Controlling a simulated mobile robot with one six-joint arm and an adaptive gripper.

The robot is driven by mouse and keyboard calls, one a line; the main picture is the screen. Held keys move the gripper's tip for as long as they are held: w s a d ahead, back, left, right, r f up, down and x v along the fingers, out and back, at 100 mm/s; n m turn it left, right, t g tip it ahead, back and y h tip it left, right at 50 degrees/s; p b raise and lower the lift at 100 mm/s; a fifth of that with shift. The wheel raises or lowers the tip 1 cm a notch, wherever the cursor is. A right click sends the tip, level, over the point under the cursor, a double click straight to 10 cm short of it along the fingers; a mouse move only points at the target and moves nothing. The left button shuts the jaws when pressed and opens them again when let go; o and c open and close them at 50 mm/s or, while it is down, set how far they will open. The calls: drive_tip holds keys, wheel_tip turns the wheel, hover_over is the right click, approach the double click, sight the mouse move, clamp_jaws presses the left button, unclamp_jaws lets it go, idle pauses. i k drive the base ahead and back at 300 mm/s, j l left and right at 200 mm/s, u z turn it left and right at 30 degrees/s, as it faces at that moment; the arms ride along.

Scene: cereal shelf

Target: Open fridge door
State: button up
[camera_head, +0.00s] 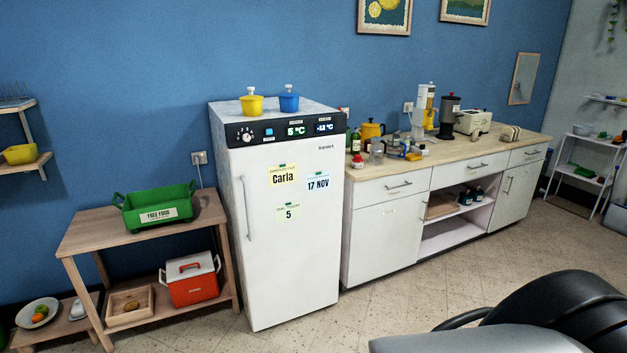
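A white fridge (290,240) stands against the blue wall, left of the counter. Its door is shut. A long white vertical handle (247,208) runs along the left side of the door. A black control panel with a dial and two displays (285,131) sits above the door. Paper notes are stuck on the door. My gripper's fingers cannot be made out.
A wooden table (92,226) with a green crate (155,206) stands left of the fridge, and a red cooler (191,279) is on its lower shelf. A counter (478,154) with drawers stands to the right. The floor (300,335) in front of the fridge is clear.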

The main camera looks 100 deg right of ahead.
sight(288, 194)
drive_tip(key=z, duration=3.15)
